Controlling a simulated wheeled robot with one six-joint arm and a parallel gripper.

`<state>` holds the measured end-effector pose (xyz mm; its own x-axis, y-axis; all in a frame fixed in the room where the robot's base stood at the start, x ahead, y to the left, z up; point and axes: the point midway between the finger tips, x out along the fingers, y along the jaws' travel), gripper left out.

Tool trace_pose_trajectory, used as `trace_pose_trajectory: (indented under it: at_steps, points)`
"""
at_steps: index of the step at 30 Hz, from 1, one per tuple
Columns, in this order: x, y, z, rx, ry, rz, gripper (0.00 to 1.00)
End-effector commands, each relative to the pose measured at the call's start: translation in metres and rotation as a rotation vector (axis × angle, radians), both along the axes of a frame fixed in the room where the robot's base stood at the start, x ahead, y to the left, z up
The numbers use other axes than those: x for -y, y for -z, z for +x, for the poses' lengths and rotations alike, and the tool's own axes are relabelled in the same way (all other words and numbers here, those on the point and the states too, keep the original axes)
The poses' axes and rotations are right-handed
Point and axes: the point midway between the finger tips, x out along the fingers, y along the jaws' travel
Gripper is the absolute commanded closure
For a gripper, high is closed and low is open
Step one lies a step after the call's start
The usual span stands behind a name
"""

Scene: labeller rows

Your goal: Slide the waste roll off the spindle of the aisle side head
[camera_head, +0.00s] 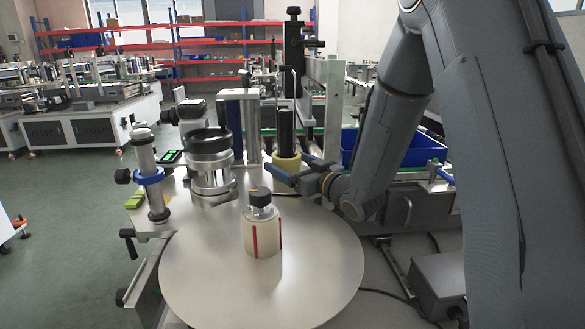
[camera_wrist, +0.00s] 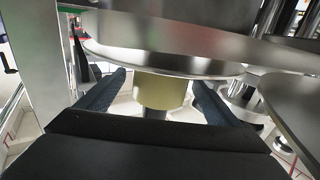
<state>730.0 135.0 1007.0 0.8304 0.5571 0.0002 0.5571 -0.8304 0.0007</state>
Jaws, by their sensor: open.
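A cream roll (camera_head: 286,174) sits low on a dark upright spindle (camera_head: 286,125) behind the big round plate. My gripper (camera_head: 287,163) reaches in from the right at the height of this roll. Its jaws are open, with one finger on each side of the roll. In the wrist view the cream roll (camera_wrist: 160,92) shows between the two open fingers of my gripper (camera_wrist: 158,80), against a round metal flange (camera_wrist: 165,62). I see gaps beside the roll there, so the fingers look apart from it. The roll's lower part is partly hidden in the head view.
A metal cylinder unit (camera_head: 209,165) and a post with a blue collar (camera_head: 150,178) stand left. A blue bin (camera_head: 420,152) lies behind my arm.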

Motion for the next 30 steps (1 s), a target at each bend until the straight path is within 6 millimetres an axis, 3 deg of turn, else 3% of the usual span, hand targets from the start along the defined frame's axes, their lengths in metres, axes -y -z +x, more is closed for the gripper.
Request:
trace_pose_trajectory:
  at_steps: [12, 24, 30]
  points:
    - [-0.032, 0.000, 0.045, -0.001, -0.002, 0.001, 0.14]
    - [-0.036, 0.000, 0.052, -0.001, -0.001, 0.001, 0.14]
    - [-0.036, 0.000, 0.052, -0.001, -0.001, 0.001, 0.46]
